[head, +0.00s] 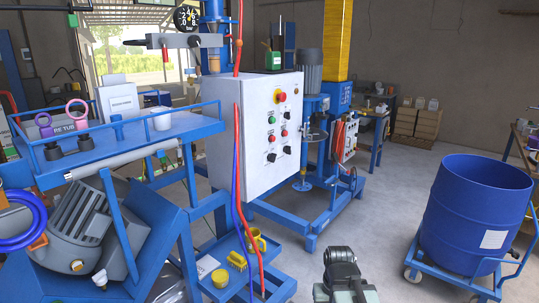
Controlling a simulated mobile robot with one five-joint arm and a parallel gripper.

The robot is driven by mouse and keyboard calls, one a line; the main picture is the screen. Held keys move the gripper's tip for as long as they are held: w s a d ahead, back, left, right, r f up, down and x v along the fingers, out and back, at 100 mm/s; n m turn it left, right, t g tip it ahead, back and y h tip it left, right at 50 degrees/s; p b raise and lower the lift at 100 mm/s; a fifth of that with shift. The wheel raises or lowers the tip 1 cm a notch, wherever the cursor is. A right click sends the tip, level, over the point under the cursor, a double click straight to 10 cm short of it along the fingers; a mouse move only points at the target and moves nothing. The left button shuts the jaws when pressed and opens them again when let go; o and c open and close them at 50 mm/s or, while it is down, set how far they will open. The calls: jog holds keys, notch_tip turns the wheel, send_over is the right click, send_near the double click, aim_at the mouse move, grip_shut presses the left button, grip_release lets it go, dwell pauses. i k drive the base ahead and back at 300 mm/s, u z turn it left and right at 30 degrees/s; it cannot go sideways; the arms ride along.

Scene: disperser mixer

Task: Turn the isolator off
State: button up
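A white control cabinet (225,137) stands at the centre, its front panel facing right. A red knob on a yellow plate (280,96) is near the panel's top. Below it are small red and green buttons, and black knobs (271,157) sit near the bottom. No readable label shows which control is the isolator, and the knobs' positions are too small to tell. My gripper (341,256) is low at the bottom centre, in front of and below the cabinet, apart from it. Its fingers cannot be made out clearly.
A blue drum (472,213) on a wheeled dolly stands at the right. A blue bench with a motor (85,220) fills the left. Red and blue hoses (240,200) hang by the cabinet's left edge. Grey floor (385,215) is clear between mixer frame and drum.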

aim_at(272, 157)
jog(key=u, duration=0.5)
jog(key=i, duration=0.9)
jog(key=u, duration=0.8)
